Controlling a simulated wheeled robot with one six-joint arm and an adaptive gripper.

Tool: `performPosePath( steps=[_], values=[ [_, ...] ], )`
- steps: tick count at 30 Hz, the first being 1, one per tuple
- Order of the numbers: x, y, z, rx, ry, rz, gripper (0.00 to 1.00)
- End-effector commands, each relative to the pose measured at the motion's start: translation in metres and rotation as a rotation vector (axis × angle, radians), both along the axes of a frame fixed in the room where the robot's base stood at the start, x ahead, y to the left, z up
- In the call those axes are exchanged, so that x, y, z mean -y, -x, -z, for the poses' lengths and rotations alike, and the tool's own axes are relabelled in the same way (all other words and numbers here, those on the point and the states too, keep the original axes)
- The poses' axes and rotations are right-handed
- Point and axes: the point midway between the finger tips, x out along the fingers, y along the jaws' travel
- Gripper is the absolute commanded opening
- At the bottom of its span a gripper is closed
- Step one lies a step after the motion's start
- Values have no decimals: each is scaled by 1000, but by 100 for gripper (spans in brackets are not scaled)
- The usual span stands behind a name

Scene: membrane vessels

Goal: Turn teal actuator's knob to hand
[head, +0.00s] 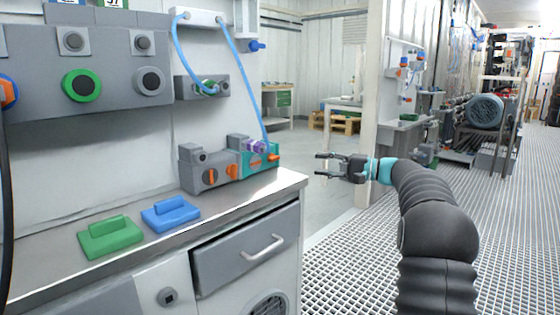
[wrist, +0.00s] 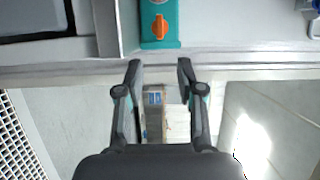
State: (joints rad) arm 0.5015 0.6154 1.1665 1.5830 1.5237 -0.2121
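The teal actuator (head: 262,160) sits at the right end of the counter, beside a grey actuator (head: 205,172). In the wrist view the open fingers (wrist: 160,67) point towards the teal actuator, below the knob in the picture.
A blue hose (head: 236,65) runs down to the teal actuator. Green (head: 110,240) and blue (head: 171,216) handled blocks lie on the counter (head: 200,228). A wall panel with round knobs (head: 82,86) is at left. The space between my gripper and the actuator looks clear.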

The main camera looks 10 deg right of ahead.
Motion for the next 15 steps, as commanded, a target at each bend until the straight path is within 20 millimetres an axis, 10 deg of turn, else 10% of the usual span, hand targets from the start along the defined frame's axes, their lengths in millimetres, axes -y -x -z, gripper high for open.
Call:
performPosePath(
  steps=[15],
  values=[
    [-74,-44,-1,-1,2,-3,38]
  ],
)
